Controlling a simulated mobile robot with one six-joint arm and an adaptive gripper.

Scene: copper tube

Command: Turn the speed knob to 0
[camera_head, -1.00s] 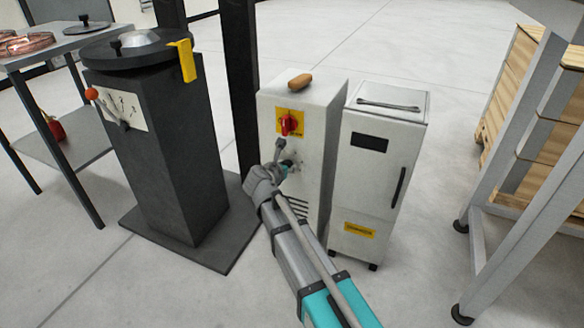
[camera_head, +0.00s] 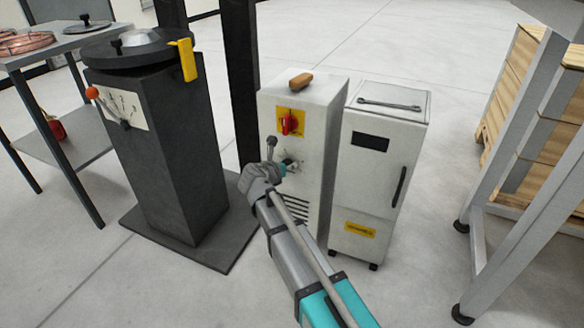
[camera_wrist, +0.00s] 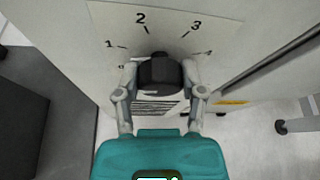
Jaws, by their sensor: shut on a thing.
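The speed knob (camera_wrist: 159,72) is black and sits on the front of the white control cabinet (camera_head: 311,115), below a red switch on a yellow plate. In the wrist view it lies between the two fingers of my gripper (camera_wrist: 160,80), which is shut on it. A white dial plate (camera_wrist: 168,27) behind it carries the figures 1, 2 and 3 around the knob; a smaller figure at the left looks like 0. I cannot tell which figure the knob points to. In the head view my gripper (camera_head: 290,166) is against the cabinet front and mostly hides the knob.
The red switch (camera_head: 289,123) is just above my gripper. A white cabinet (camera_head: 365,190) with a dark handle stands close at the right. A dark pedestal (camera_head: 160,150) with a red-ball lever stands at the left. A brown-handled object (camera_head: 300,80) lies on top of the control cabinet.

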